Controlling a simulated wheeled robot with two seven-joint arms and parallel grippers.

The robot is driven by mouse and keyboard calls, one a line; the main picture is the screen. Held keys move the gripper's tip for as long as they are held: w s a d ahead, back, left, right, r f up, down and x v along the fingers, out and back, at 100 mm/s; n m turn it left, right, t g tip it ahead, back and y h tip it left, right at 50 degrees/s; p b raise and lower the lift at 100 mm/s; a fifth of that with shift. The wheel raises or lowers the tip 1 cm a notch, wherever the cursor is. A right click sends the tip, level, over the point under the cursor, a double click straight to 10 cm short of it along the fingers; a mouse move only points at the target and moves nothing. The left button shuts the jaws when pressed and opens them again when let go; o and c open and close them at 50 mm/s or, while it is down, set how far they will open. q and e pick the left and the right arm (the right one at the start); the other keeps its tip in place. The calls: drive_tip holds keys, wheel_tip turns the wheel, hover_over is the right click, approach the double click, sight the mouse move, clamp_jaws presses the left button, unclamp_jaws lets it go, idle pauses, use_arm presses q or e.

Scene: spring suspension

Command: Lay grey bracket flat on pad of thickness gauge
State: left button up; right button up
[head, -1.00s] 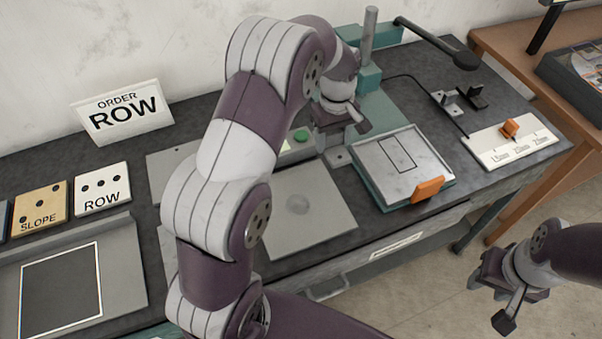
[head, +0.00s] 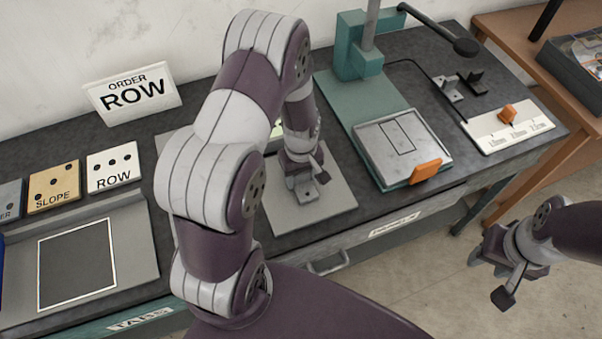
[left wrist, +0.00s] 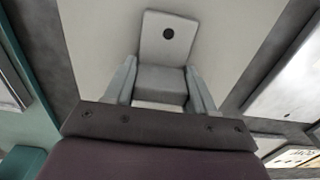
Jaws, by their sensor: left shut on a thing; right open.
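My left gripper (head: 302,168) is shut on a grey bracket (head: 306,192). The bracket is bent, and its flange with one dark hole points away from the fingers. It also shows in the left wrist view (left wrist: 167,38), its nearer part between the two fingers (left wrist: 160,88). It is over the pale grey plate (head: 335,205), which I take to be the gauge's pad; I cannot tell whether they touch. The plate's round mark is covered. Part of a lit green display (head: 277,130) shows behind my arm. My right gripper (head: 507,272) is open and empty, beyond the table's front edge.
Right of the plate is a teal stand (head: 350,100) with a grey tray (head: 433,150) and orange tab (head: 426,171). A grey bracket (head: 446,91) and a dark one (head: 473,82) lie behind. A white scale (head: 482,141) with orange slider is far right. Label cards (head: 112,168) stand left.

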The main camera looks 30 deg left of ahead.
use_arm(q)
drive_tip(key=shift+f, duration=0.2)
drive_tip(key=o, duration=1.2)
drive_tip(key=shift+r, duration=0.1)
wheel_tip(320, 180, up, 12)
drive_tip(key=shift+s+d+r+b, duration=0.1)
drive_tip(key=shift+s+d+b, duration=0.05)
drive_tip(key=shift+b, duration=0.6)
drive_tip(key=s+d+m, duration=0.1)
drive_tip(key=s+m, duration=0.1)
drive_tip(key=m, duration=0.1)
drive_tip(key=s+d+r+m+t, duration=0.1)
drive_tip(key=s+d+m, duration=0.1)
drive_tip(key=s+m, duration=0.1)
drive_tip(key=s+d+r+m, duration=0.1)
drive_tip(key=s+d+m, duration=0.1)
drive_tip(key=s+m, duration=0.1)
drive_tip(key=shift+s+r+m, duration=0.2)
drive_tip(key=shift+m, duration=0.4)
